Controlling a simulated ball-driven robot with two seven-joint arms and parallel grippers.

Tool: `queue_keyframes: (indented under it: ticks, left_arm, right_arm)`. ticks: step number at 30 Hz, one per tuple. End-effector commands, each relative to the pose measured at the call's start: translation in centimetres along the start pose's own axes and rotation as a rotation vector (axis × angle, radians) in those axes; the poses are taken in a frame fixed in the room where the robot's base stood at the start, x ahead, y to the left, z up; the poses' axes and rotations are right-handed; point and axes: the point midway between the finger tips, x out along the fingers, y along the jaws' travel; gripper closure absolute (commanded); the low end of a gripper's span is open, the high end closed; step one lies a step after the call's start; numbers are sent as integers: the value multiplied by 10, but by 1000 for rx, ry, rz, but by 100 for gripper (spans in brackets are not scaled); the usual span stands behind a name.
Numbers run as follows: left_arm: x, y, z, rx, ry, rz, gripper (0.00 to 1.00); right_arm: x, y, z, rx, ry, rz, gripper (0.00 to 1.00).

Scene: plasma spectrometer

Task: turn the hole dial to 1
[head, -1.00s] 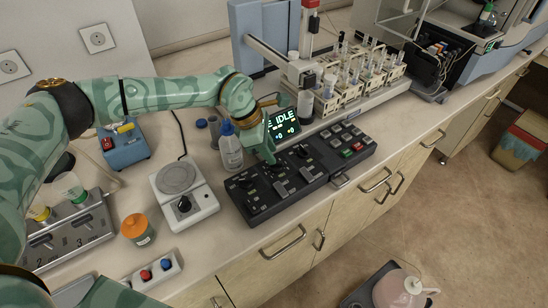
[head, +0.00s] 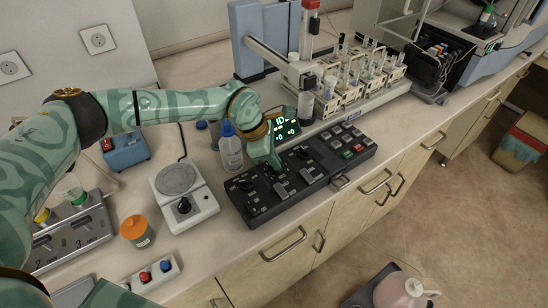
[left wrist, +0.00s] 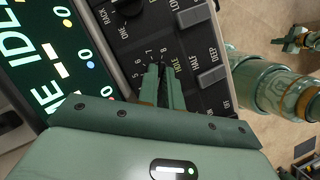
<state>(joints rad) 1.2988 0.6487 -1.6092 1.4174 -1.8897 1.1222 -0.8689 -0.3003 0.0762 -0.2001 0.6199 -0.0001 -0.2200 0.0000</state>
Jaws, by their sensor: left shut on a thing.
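The black control panel (head: 250,202) lies on the bench, with rows of keys and dials. My left gripper (head: 277,167) reaches down onto its back edge area. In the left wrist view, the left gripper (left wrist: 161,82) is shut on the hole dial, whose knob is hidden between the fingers. The dial's printed scale (left wrist: 150,58) shows 5, 6, 7 and 8 around the fingertips, with the word HOLE beside it. Its pointer and the 1 mark are hidden. A green gripper, probably my right one (left wrist: 301,40), shows small at the right edge; its jaws are unclear.
A lit screen (head: 287,127) stands right behind the panel, close to the left gripper. A wash bottle (head: 231,153) and a hotplate (head: 184,190) stand to the left. Racks of tubes (head: 345,92) stand behind. Another black dial (left wrist: 129,6) is near the hole dial.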

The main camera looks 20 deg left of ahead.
Motion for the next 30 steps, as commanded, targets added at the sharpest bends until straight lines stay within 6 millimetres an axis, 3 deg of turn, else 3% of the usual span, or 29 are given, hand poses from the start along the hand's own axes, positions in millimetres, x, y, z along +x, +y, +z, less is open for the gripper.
queue_keyframes:
  ticks: [11, 30]
  left_arm:
    - [-6, -2, 3, -178, 0, 74, 100]
    - [-5, -5, 5, -732, -2, 304, 100]
  right_arm:
    - [-38, 7, -8, -2, 14, 10, 100]
    - [-126, 12, -24, -2, 39, 19, 100]
